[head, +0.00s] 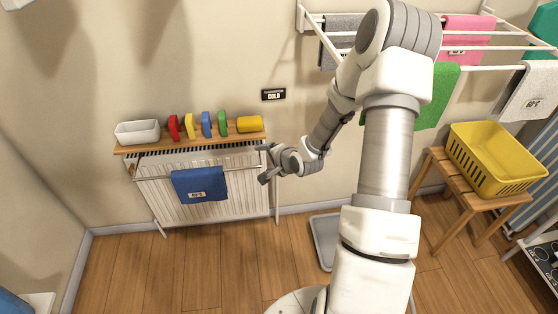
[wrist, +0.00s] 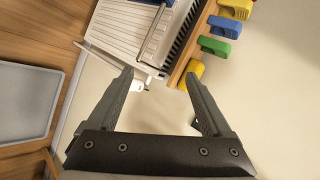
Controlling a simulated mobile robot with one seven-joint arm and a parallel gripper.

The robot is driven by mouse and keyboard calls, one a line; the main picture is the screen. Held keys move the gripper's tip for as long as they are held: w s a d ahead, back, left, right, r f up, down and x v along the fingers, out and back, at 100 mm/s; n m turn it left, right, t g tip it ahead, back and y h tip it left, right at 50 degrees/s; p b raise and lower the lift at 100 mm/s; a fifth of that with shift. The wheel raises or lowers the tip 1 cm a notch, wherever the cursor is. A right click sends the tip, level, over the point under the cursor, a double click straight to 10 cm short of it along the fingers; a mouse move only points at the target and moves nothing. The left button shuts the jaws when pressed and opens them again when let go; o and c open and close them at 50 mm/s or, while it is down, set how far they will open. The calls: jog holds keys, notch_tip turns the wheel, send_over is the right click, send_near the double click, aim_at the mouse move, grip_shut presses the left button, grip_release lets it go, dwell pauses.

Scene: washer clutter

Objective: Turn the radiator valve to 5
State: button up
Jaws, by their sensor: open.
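The white radiator (head: 155,192) stands against the wall in the head view, and its ribbed front and top grille also show in the wrist view (wrist: 120,35). My gripper (head: 262,164) is at the radiator's right end, pointing left towards it. In the wrist view my gripper (wrist: 160,73) is open, with nothing between its fingers. A small white fitting (wrist: 148,69) at the radiator's end lies beyond the fingertips and may be the valve. Its numbers cannot be read. A small brass-coloured part (head: 132,170) shows at the radiator's left end.
A wooden shelf (head: 160,139) above the radiator holds a white bin (head: 138,131), several coloured clips and a yellow roll (head: 250,124). A blue towel (head: 199,185) hangs on the radiator front. A grey tray (head: 324,240) lies on the floor; a yellow basket (head: 495,157) stands right.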

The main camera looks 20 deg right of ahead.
jog(key=s+d+f+m+t+h+b, duration=0.1)
jog(key=d+f+m+t+h+b, duration=0.2)
jog(key=f+m, duration=0.7)
jog(key=s+d+f+m+t+h, duration=0.1)
jog(key=d+f+m+t+h, duration=0.25)
jog(key=f+m, duration=0.7)
jog(key=w+d+b, duration=0.1)
jog(key=w, duration=0.4)
jog(key=w+d+r+m+b, duration=0.1)
jog(key=w, duration=0.5)
jog(key=w+d+r+m+h+b, duration=0.1)
jog(key=w+d, duration=0.1)
jog(key=w, duration=0.3)
jog(key=shift+w+r+t, duration=0.1)
jog(key=shift+w+t, duration=0.2)
jog(key=shift+t, duration=0.05)
grip_shut()
